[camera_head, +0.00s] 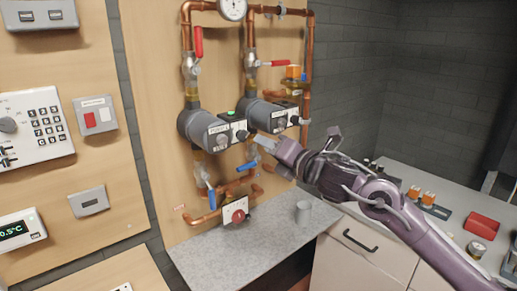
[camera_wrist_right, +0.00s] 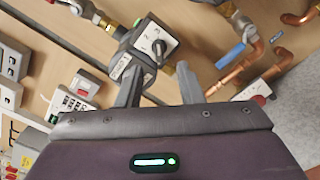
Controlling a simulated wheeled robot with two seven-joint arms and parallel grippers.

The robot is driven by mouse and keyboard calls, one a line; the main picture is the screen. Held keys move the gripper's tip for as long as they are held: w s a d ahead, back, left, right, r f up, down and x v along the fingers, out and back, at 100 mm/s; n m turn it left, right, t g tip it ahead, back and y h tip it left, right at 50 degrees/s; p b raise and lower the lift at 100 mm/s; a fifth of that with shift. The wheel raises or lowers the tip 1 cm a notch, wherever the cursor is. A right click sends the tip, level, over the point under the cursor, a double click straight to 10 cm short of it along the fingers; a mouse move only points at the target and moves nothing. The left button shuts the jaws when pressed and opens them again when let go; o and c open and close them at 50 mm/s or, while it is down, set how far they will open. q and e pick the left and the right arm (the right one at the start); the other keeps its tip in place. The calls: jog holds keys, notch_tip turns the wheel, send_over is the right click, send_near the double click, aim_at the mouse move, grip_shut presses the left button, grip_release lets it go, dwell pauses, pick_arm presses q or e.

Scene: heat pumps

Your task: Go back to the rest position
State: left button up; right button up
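My right arm comes in from the right in the head view, and its purple gripper (camera_head: 274,146) is close in front of the heat pumps. In the right wrist view the gripper's two fingers (camera_wrist_right: 160,78) stand apart with nothing held between them. The left pump (camera_head: 197,127) has a labelled box with a dial and a small green light. The right pump (camera_head: 262,112) is beside it. A dial box (camera_wrist_right: 155,42) shows beyond the fingertips in the right wrist view; I cannot tell whether they touch it. My left gripper is not in view.
Copper pipes with red and blue valve handles run up the wooden panel. Control boxes fill the left panel.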

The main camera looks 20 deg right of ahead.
jog(key=shift+s, duration=0.4)
jog(key=shift+d, duration=0.1)
